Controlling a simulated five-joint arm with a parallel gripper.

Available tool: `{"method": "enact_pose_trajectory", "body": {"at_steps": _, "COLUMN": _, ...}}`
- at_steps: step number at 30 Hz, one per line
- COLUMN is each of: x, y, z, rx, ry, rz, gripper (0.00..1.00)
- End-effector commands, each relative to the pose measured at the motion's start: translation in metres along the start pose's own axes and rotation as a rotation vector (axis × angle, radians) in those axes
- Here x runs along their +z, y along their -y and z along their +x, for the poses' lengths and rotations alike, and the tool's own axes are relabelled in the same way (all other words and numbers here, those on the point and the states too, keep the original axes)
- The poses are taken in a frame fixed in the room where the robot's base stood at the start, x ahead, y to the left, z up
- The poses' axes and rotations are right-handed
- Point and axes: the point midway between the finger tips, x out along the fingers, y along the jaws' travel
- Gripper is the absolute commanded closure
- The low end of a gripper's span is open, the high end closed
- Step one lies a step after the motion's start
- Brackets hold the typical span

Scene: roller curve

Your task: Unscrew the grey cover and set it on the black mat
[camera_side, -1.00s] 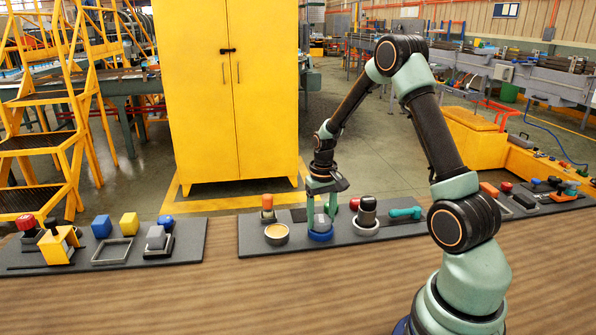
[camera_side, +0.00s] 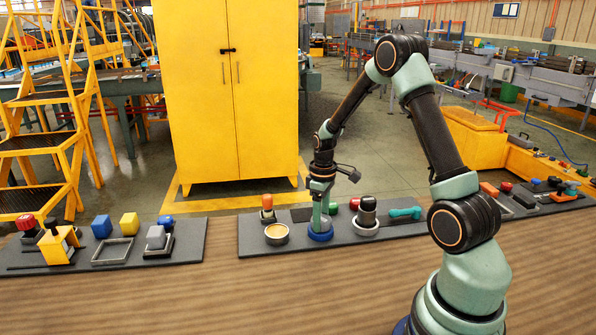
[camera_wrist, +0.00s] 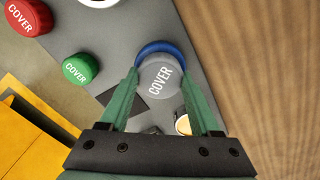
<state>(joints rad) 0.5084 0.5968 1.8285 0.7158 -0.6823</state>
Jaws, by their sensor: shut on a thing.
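The grey cover (camera_wrist: 160,76), with the word COVER on it, sits on a blue round base (camera_wrist: 158,47) in the wrist view. My gripper (camera_wrist: 162,78) is shut on the cover, with one green finger on either side. In the side view my gripper (camera_side: 320,213) points down over the blue base (camera_side: 320,232), and its finger hides most of the cover. The black mat (camera_wrist: 127,103) shows as a dark patch on the grey board beside my left finger, partly hidden by it. In the side view the mat (camera_side: 301,214) lies behind and left of my gripper.
A green cover (camera_wrist: 76,69) and a red cover (camera_wrist: 26,16) stand nearby. A yellow-topped ring (camera_side: 276,233) and an orange piece (camera_side: 267,205) are left of my gripper. A black knob (camera_side: 367,205) and a teal tool (camera_side: 405,213) are to its right.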

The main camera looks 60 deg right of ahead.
Motion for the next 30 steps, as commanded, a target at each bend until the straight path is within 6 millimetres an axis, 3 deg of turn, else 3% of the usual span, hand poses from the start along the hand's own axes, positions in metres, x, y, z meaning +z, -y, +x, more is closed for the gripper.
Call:
{"method": "enact_pose_trajectory", "body": {"at_steps": 10, "x": 0.0001, "y": 0.0009, "z": 0.0026, "rx": -0.001, "ry": 0.000, "rz": -0.416, "gripper": 1.00}}
{"method": "enact_pose_trajectory", "body": {"at_steps": 20, "x": 0.0004, "y": 0.0009, "z": 0.0027, "rx": -0.001, "ry": 0.001, "rz": -0.467, "gripper": 1.00}}
{"method": "enact_pose_trajectory", "body": {"at_steps": 21, "x": 0.0005, "y": 0.0009, "z": 0.0027, "rx": -0.001, "ry": 0.001, "rz": -0.466, "gripper": 0.21}}
{"method": "enact_pose_trajectory", "body": {"at_steps": 22, "x": 0.0005, "y": 0.0009, "z": 0.0025, "rx": -0.001, "ry": 0.001, "rz": -0.466, "gripper": 0.10}}
{"method": "enact_pose_trajectory", "body": {"at_steps": 23, "x": 0.0004, "y": 0.0008, "z": 0.0023, "rx": -0.001, "ry": 0.001, "rz": -0.466, "gripper": 0.01}}
{"method": "enact_pose_trajectory", "body": {"at_steps": 29, "x": 0.0002, "y": 0.0004, "z": 0.0012, "rx": -0.001, "ry": 0.000, "rz": -0.464, "gripper": 0.01}}
{"method": "enact_pose_trajectory", "body": {"at_steps": 30, "x": 0.0002, "y": 0.0004, "z": 0.0011, "rx": -0.001, "ry": 0.000, "rz": -0.464, "gripper": 0.05}}
